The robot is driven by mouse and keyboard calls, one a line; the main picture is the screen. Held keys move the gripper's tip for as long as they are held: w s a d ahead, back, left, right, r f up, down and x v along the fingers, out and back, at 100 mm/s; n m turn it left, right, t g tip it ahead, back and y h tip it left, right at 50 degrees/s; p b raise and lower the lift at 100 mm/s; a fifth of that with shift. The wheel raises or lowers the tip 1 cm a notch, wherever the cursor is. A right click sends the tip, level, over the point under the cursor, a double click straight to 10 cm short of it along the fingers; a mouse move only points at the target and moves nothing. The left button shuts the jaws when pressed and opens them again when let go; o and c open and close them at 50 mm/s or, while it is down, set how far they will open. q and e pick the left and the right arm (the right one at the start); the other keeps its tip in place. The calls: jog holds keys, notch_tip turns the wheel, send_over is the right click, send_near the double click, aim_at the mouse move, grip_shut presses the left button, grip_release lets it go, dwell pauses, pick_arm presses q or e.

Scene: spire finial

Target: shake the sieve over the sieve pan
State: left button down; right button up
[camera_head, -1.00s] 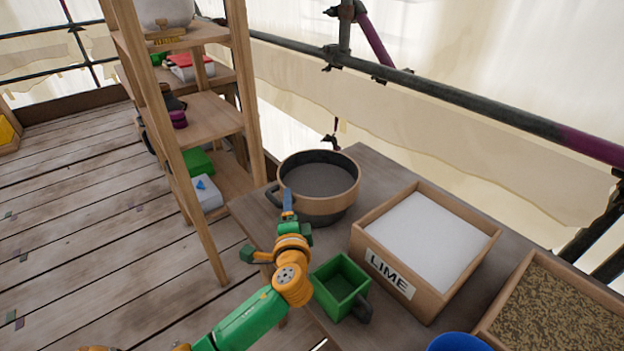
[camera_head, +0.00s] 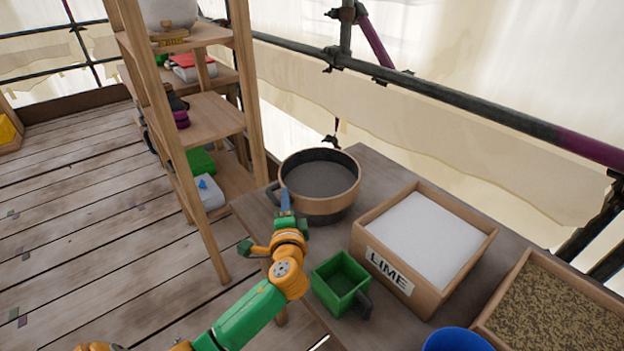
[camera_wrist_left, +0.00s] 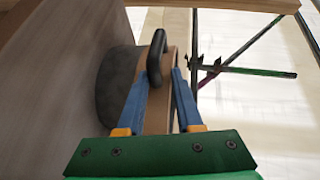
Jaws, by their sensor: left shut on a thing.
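The sieve is round, with a tan rim (camera_head: 325,207), a grey inside and a dark handle (camera_wrist_left: 157,55). It sits over or on the dark grey sieve pan (camera_wrist_left: 113,88), on the table's far left part. The rim hides most of the pan in the head view; I cannot tell whether they touch. My left gripper (camera_head: 285,196) is at the sieve's near left side, its blue fingers shut on the handle side of the sieve. In the left wrist view, the fingers (camera_wrist_left: 160,92) lie either side of the rim by the handle. My right gripper is not in view.
A wooden box of white lime (camera_head: 425,238) and a box of brown grainy material (camera_head: 560,318) stand to the right. A green square scoop (camera_head: 341,284) and a blue round container (camera_head: 457,341) are nearer. A wooden shelf (camera_head: 215,118) stands at left, beside the table (camera_head: 262,222).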

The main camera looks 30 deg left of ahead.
pick_arm(q)
jog(key=shift+d+f, duration=0.15)
jog(key=shift+f, duration=0.35)
jog(key=c, duration=0.8)
grip_release()
jog(key=shift+c, duration=0.2)
jog(key=o, duration=0.4)
jog(key=shift+w+f, duration=0.1)
jog(key=shift+w, duration=0.05)
jog(key=shift+c, duration=0.2)
jog(key=shift+w, duration=0.3)
jog(key=shift+s+d, duration=0.1)
jog(key=shift+s, duration=0.15)
jog(key=v, duration=1.1)
jog(key=shift+s, duration=0.3)
